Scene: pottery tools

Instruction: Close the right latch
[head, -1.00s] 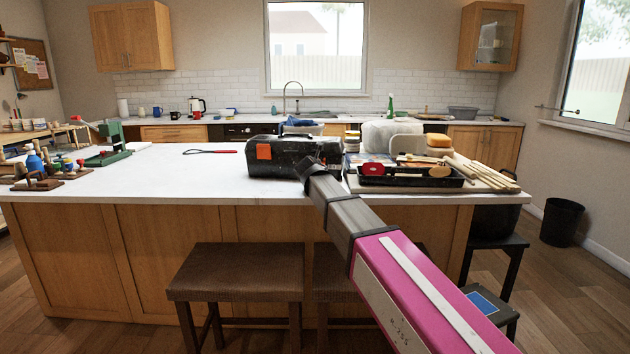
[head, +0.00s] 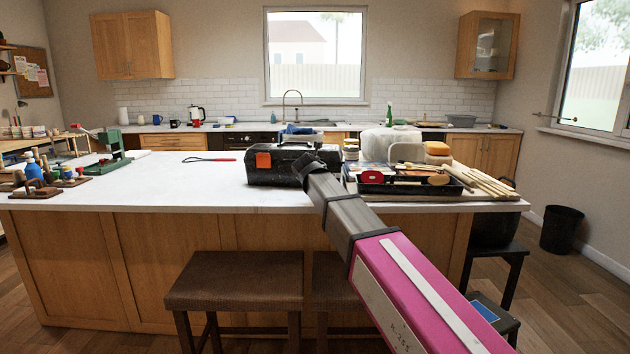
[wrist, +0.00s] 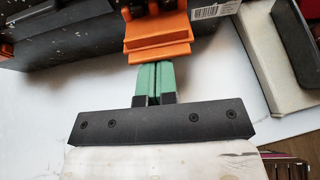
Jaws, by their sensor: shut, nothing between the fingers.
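A black toolbox (head: 285,178) stands on the white island counter, with an orange left latch (head: 263,160) on its front. In the wrist view, the right latch (wrist: 158,45) is an orange flap on dark hinge parts at the toolbox front. Its flap appears to stick out from the front; how far it is swung is hard to tell. My gripper (wrist: 153,82) has green fingers pressed together with nothing between them. The fingertips are right at the flap's lower edge; I cannot tell if they touch. In the head view my arm hides the right latch and fingers.
A black tray of pottery tools (head: 410,185) lies close to the toolbox's right. A red-handled loop tool (head: 222,160) lies to its left. The counter left of the toolbox is mostly clear. Stools (head: 235,282) stand in front of the island.

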